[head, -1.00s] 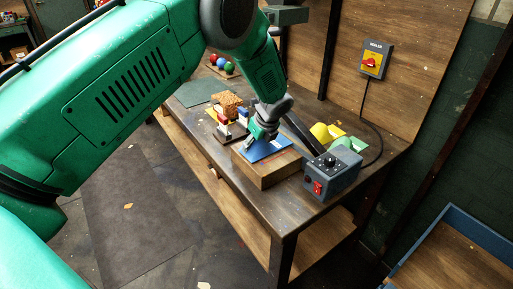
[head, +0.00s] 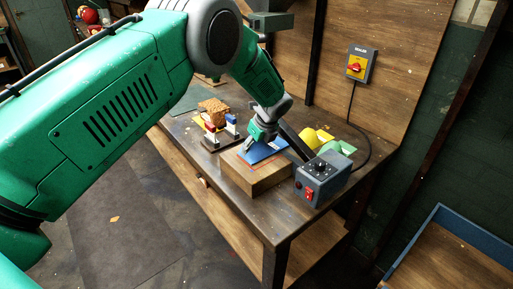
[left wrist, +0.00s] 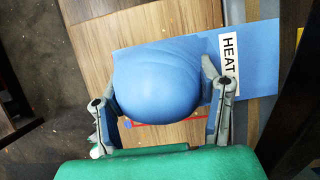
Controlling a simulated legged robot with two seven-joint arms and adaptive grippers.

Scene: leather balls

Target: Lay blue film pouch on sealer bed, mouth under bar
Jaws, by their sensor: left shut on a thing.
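The blue film pouch (head: 262,153) is over the wooden sealer bed (head: 252,182). In the left wrist view the pouch (left wrist: 262,65) bulges round at one end and runs flat to the right past a white HEAT label (left wrist: 229,62). My left gripper (head: 256,147) is shut on the bulge, one finger on each side, also in the left wrist view (left wrist: 162,98). The flat end reaches the dark bar (left wrist: 292,100); I cannot tell whether it passes under. The bar (head: 294,140) slants up behind the bed in the head view. My right gripper is not in view.
The grey control box (head: 322,178) with a red switch stands right of the bed. Yellow and green rolls (head: 316,138) lie behind it. A cork-like block (head: 213,106) and a rack of coloured parts (head: 220,132) stand to the left. A red line (left wrist: 165,122) marks the bed.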

